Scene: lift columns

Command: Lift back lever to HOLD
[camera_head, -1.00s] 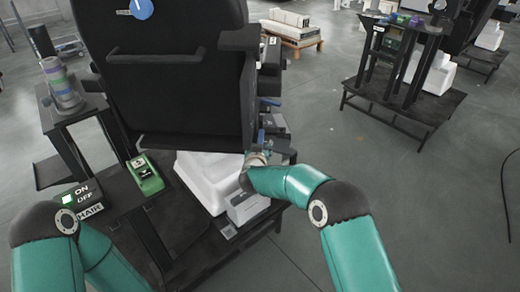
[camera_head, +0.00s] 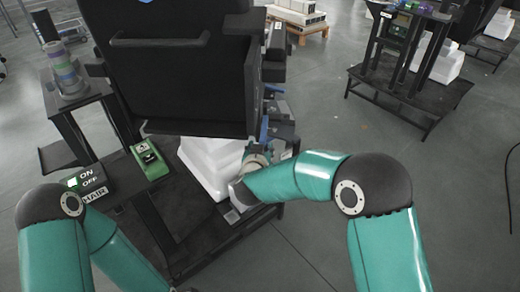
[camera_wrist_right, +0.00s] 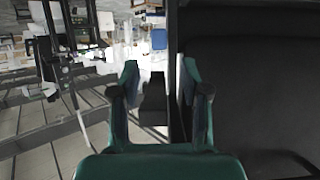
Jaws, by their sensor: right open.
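A blue lever-like piece (camera_head: 264,130) stands at the right side of the large black chair-like unit (camera_head: 185,85). I cannot tell whether it is the back lever, and no HOLD mark is readable. My right gripper (camera_head: 257,160) is close below this piece in the head view, partly hidden by my wrist. In the right wrist view the right gripper (camera_wrist_right: 160,82) has its two green fingers apart, with a dark block (camera_wrist_right: 153,104) showing between or beyond them. Contact cannot be made out. My left arm is at the lower left, its gripper outside the picture.
A white stepped base (camera_head: 212,165) stands under the black unit. A green box (camera_head: 149,162) and an ON/OFF sign (camera_head: 88,180) are at the left. A side stand (camera_head: 75,95) holds coloured rings. Open floor (camera_head: 330,105) lies to the right.

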